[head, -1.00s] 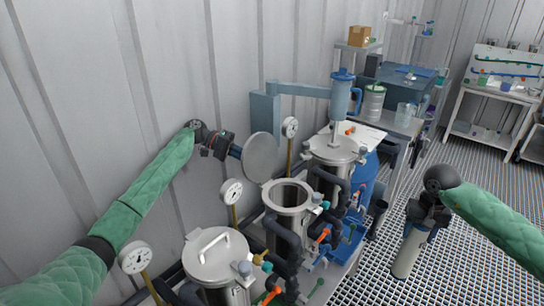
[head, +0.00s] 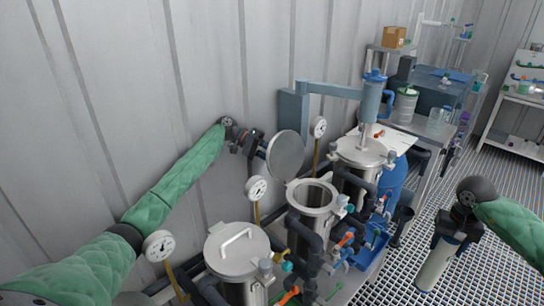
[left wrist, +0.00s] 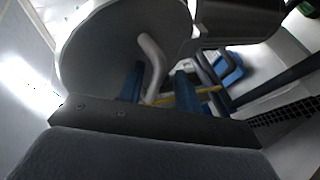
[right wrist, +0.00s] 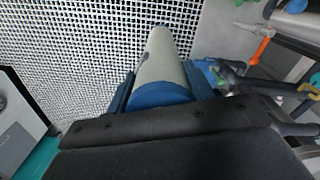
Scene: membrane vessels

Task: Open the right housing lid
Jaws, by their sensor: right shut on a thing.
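Three metal housings stand in a row in the head view. The right housing's round lid (head: 366,150) lies on top of it, under a blue-handled device. The middle housing (head: 312,196) is open, with its lid (head: 287,154) tilted up behind its mouth. The left housing's lid (head: 236,250) is on, with a bar handle. My left gripper (head: 261,149) is at the raised lid; in the left wrist view its fingers (left wrist: 160,88) are apart, with the lid's handle (left wrist: 152,62) between them. My right gripper (head: 452,236) is shut on a white cylinder with a blue end (head: 434,268), hanging over the floor.
Pressure gauges (head: 257,188) stand behind the housings, near the wall. A blue-grey bracket arm (head: 330,90) reaches over the right housing. Pipes and coloured valves (head: 345,238) crowd the front. A bench with containers (head: 438,122) stands beyond. The grated floor (head: 400,280) at right is clear.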

